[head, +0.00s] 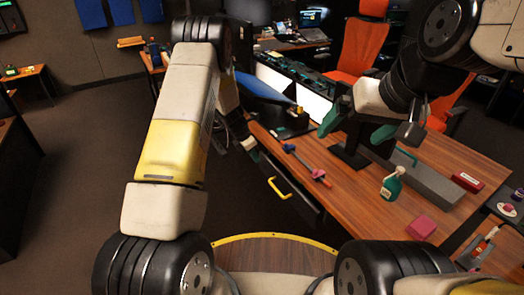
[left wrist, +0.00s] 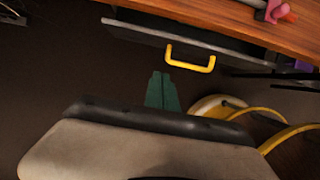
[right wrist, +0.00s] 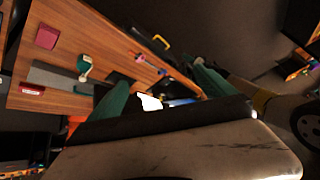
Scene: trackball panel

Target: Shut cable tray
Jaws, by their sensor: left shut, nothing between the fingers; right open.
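The cable tray (head: 303,191) is a dark drawer under the desk's front edge, and it stands partly out from under the desktop. Its yellow handle (head: 279,188) is on the front. In the left wrist view the tray's grey front (left wrist: 145,36) and the handle (left wrist: 190,66) lie beyond my left gripper (left wrist: 162,76), whose green fingers are shut and empty, apart from the handle. In the head view my left arm hides most of that gripper. My right gripper (head: 354,127) is open and empty above the desk, away from the tray.
The wooden desk (head: 370,205) carries a green spray bottle (head: 391,184), a pink block (head: 421,227), a grey bar (head: 425,183), a red box (head: 467,181) and a red-and-blue tool (head: 305,165). Monitors and an orange chair (head: 357,50) stand behind. Open floor lies left of the desk.

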